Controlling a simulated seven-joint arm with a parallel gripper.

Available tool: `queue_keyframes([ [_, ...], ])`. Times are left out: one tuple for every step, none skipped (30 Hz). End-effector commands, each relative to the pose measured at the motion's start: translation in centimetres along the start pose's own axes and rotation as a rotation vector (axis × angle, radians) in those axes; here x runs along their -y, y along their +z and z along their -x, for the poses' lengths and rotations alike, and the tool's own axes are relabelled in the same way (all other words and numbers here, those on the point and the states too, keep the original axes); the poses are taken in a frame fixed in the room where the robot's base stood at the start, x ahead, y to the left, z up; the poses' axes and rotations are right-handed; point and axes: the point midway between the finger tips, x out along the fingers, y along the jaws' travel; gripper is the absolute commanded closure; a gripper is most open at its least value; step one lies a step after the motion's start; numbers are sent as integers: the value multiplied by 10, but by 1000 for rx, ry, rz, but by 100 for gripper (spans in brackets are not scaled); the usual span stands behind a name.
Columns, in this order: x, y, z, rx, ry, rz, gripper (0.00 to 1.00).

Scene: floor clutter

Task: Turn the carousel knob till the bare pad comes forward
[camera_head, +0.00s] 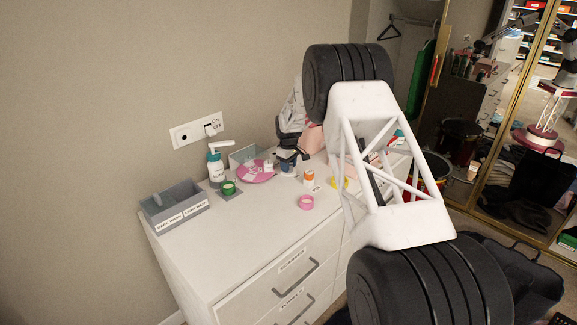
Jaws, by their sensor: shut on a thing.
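The carousel (255,175) is a pink disc on the white dresser top, near the wall. Small pale and grey pieces stand on it; they are too small to tell which pad is bare. My gripper (288,158) is small and dark in this view, low at the disc's right side. It is shut on what appears to be the carousel knob, which the fingers largely hide. My arm reaches in from the right and covers the right part of the dresser.
A grey divided bin (174,210) stands at the dresser's left end. A white-and-green pump bottle (215,165), a green jar (228,188), an orange-and-white bottle (308,178) and a pink ring (306,202) stand near the carousel. The front left of the dresser top (240,235) is clear.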

Motion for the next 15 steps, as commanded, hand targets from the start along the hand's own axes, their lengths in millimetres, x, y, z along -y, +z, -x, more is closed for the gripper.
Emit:
queue_keyframes([
  [0,0,1,-1,1,44,85],
  [0,0,1,-1,1,72,85],
  [0,0,1,-1,1,110,85],
  [0,0,1,-1,1,139,85],
  [0,0,1,-1,1,167,85],
  [0,0,1,-1,1,205,85],
  [0,0,1,-1,1,234,85],
  [0,0,1,-1,1,262,85],
  [0,0,1,-1,1,300,85],
  [0,0,1,-1,1,329,85],
  [0,0,1,-1,1,357,85],
  [0,0,1,-1,1,395,85],
  [0,0,1,-1,1,423,85],
  [0,0,1,-1,1,452,85],
  [0,0,1,-1,1,490,85],
])
